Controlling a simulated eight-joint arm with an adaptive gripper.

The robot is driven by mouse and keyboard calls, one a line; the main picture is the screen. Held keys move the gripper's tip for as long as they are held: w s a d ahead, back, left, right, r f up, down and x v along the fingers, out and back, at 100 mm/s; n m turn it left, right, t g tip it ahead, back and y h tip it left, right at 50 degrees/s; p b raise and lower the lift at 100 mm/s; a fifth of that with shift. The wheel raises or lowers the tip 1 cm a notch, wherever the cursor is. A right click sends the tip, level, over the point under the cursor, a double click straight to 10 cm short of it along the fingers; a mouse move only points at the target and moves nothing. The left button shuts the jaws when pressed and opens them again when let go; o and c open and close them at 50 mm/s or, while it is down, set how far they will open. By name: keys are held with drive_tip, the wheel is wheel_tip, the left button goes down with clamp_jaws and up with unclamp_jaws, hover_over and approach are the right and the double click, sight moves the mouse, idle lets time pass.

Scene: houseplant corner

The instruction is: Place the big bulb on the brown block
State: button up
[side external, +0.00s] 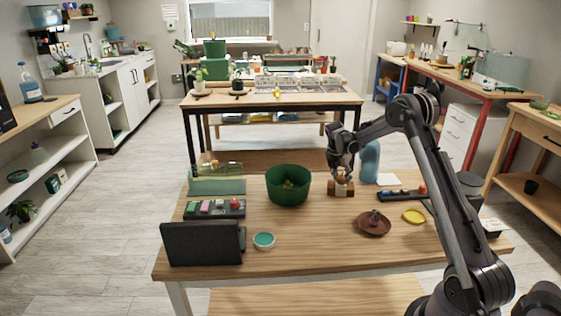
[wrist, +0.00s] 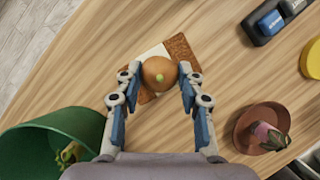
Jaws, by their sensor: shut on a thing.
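In the side view my gripper (side external: 341,172) is over the brown block (side external: 333,189), near the far side of the table. The bulb looks very close to the block's top; I cannot tell whether they touch.
A green pot (side external: 288,188) stands left of the block. A terracotta saucer (side external: 373,230) holding a small bulb and a yellow dish (side external: 413,215) lie nearer and to the right. A black tray (wrist: 263,36) with coloured pieces is at the right. A blue rounded object (side external: 370,160) stands behind.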

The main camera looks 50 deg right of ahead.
drive_tip(key=shift+f, duration=0.15)
drive_tip(key=o, duration=1.1)
drive_tip(key=v, duration=1.2)
drive_tip(key=s+a+r+m+t, duration=0.15)
drive_tip(key=a+r+m, duration=0.3)
drive_tip(key=a, duration=0.55)
drive_tip(key=s+a+m+t+y, duration=0.2)
drive_tip(key=s+a+m, duration=0.5)
drive_tip(key=a, duration=0.6)
drive_tip(key=s+a+m+t+y, duration=0.2)
drive_tip(key=s+a+m, duration=0.4)
drive_tip(key=a, duration=0.7)
drive_tip(key=s+t, duration=0.1)
drive_tip(key=s, duration=0.1)
drive_tip(key=shift+s+a+m+t+y, duration=0.2)
drive_tip(key=shift+s+m+t+y, duration=0.1)
drive_tip(key=shift+s+m+t, duration=0.05)
